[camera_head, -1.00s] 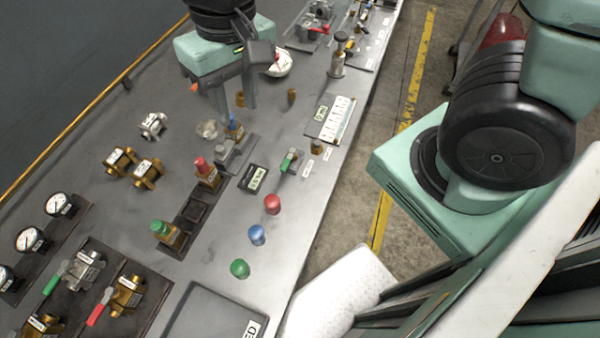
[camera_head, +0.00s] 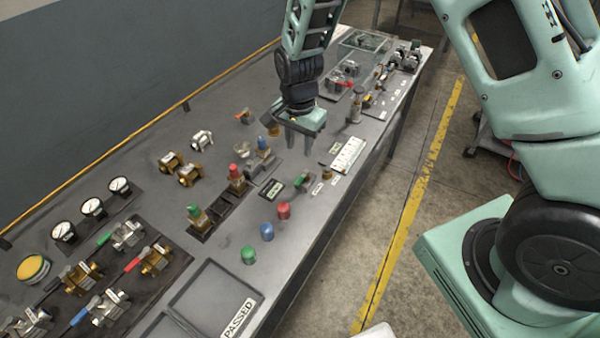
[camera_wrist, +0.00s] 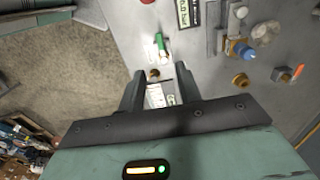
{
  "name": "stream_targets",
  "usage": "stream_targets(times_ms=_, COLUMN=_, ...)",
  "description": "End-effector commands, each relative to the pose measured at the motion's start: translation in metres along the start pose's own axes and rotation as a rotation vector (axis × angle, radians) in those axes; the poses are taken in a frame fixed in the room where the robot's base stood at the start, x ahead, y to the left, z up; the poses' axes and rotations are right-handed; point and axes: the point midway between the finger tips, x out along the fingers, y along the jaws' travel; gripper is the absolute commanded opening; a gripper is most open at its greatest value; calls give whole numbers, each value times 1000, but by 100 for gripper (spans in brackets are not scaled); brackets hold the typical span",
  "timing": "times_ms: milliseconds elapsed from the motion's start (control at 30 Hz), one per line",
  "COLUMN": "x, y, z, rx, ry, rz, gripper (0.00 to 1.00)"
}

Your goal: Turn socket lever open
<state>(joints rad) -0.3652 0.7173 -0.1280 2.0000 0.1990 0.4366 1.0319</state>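A small valve with a green lever (camera_head: 302,179) sits at the bench's front edge, with white labels and a brass fitting (camera_head: 327,174) beside it. I cannot tell for certain that this is the socket lever. In the wrist view the green lever (camera_wrist: 161,44) lies beyond my fingertips, and the brass fitting (camera_wrist: 153,74) shows near the gap between them. My gripper (camera_head: 301,146) is above the bench, pointing down, behind the green lever and right of a blue-capped valve (camera_head: 263,147). Its fingers (camera_wrist: 158,80) are apart with nothing held.
Red (camera_head: 283,211), blue (camera_head: 267,232) and green (camera_head: 249,255) buttons line the front edge. Red-capped (camera_head: 237,179) and green-capped (camera_head: 197,219) valves stand in a rack. Several lever valves (camera_head: 155,260) and gauges (camera_head: 120,187) are at left. A white label card (camera_head: 347,155) lies at right.

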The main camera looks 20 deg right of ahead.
Motion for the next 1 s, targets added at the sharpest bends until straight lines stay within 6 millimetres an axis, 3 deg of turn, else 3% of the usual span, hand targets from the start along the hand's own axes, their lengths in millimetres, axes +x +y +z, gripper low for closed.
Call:
stream_targets(times_ms=300, x=57, y=1, z=0, rx=-1, ry=-2, rz=4, gripper=34)
stream_targets(times_ms=600, x=101, y=0, z=0, rx=-2, ry=-1, rz=1, gripper=34)
stream_targets(times_ms=1000, x=119, y=0, z=0, rx=-1, ry=0, rz=-1, gripper=34)
